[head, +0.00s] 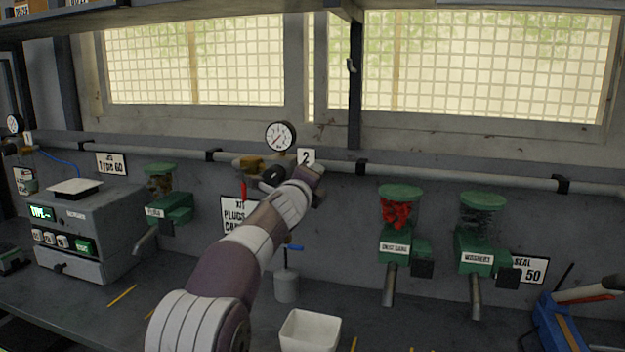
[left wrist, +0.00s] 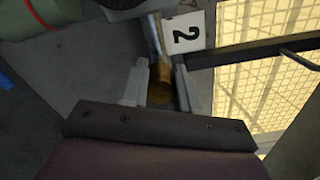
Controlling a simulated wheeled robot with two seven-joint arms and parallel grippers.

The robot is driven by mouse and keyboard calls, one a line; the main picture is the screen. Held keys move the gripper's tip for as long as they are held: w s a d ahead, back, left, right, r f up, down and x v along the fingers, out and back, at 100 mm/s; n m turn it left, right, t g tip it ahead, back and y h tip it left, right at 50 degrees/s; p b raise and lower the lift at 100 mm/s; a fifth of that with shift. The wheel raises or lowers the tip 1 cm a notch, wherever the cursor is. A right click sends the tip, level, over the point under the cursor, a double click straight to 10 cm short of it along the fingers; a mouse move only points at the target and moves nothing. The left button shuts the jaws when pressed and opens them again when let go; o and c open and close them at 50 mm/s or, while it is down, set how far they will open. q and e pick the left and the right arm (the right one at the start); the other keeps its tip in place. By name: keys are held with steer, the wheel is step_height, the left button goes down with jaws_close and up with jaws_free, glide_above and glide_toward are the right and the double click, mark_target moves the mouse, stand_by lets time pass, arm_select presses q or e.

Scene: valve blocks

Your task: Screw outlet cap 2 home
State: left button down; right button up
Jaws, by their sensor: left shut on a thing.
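My left gripper (head: 316,171) is up at the wall pipe, just below the white tag marked 2 (head: 306,157). In the left wrist view my left gripper (left wrist: 162,78) has its two pale fingers closed on either side of a brass piece (left wrist: 160,92), which looks like outlet cap 2. It lies in line with a narrow metal stem (left wrist: 154,35) beside the tag. Whether the cap's threads are fully engaged cannot be seen. In the head view my arm and hand hide the cap. My right gripper is not in view.
A pressure gauge (head: 280,136) and brass fittings (head: 250,163) sit on the pipe left of the hand. Green dispensers (head: 400,240) hang to the right. A white bin (head: 309,331) and a grey canister with a blue handle (head: 287,285) stand on the bench below.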

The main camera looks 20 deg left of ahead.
arm_select(q)
steer(key=c, duration=1.1)
jaws_free()
steer(key=shift+f, duration=0.4)
steer(key=shift+o, duration=1.4)
steer(key=shift+r, duration=0.1)
steer(key=shift+d+r, duration=0.1)
steer(key=shift+s+b, duration=0.3)
steer(key=s+b, duration=0.4)
steer(key=s, duration=0.8)
steer(key=shift+a, duration=0.25)
